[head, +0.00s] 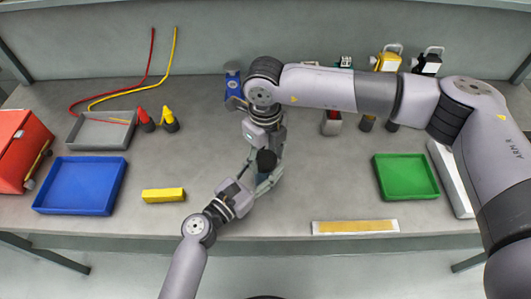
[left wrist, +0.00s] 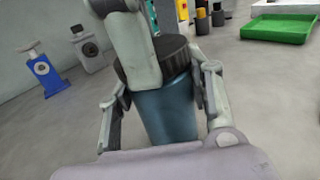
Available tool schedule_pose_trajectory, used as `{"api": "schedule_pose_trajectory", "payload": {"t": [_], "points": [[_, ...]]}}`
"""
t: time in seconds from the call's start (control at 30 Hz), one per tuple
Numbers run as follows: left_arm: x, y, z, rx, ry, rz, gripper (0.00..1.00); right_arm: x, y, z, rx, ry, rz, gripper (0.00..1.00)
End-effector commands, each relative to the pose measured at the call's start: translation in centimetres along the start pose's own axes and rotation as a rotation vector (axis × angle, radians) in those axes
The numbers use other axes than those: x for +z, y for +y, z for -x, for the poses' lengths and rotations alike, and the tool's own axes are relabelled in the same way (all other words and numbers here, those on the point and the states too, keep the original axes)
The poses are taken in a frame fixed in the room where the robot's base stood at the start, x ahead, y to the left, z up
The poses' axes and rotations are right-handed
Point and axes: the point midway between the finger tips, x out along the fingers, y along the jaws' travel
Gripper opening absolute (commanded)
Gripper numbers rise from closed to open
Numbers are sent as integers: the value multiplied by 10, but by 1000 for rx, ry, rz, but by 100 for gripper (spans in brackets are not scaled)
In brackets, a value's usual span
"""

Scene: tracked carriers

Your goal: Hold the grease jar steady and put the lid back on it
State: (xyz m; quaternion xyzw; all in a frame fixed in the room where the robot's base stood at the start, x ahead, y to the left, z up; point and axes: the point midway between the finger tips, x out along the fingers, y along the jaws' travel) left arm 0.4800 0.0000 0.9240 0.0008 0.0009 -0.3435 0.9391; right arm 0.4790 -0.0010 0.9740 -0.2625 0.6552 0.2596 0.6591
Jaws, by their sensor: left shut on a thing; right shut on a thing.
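The grease jar (left wrist: 166,112) is a dark blue cylinder standing on the bench in the left wrist view. In the head view the jar (head: 263,176) is mostly hidden under the lid and grippers. My left gripper (head: 262,182) is shut around the jar's body, one finger on each side. The black ribbed lid (left wrist: 176,56) is at the jar's mouth; it also shows in the head view (head: 266,160). My right gripper (head: 264,155) reaches down from above and is shut on the lid. I cannot tell whether the lid is fully seated.
A yellow block (head: 163,195) and a blue tray (head: 80,186) lie to the left. A green tray (head: 405,177) and a yellow-and-white strip (head: 355,227) lie to the right. A blue stand (head: 233,88) is behind. The bench just left of the jar is clear.

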Motion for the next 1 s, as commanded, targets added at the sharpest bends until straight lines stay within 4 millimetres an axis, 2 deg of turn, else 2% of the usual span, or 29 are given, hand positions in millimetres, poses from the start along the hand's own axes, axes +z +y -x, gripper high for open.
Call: {"api": "schedule_pose_trajectory", "payload": {"t": [0.5,0.77,1.0], "points": [[0,0,0,-2,-2,2,0,-3,0,-6,2,6,0,25],[0,0,0,0,-2,2,0,-6,0,4,11,-97,1,25],[0,1,0,2,-1,1,0,-5,1,6,11,-105,1,25]]}}
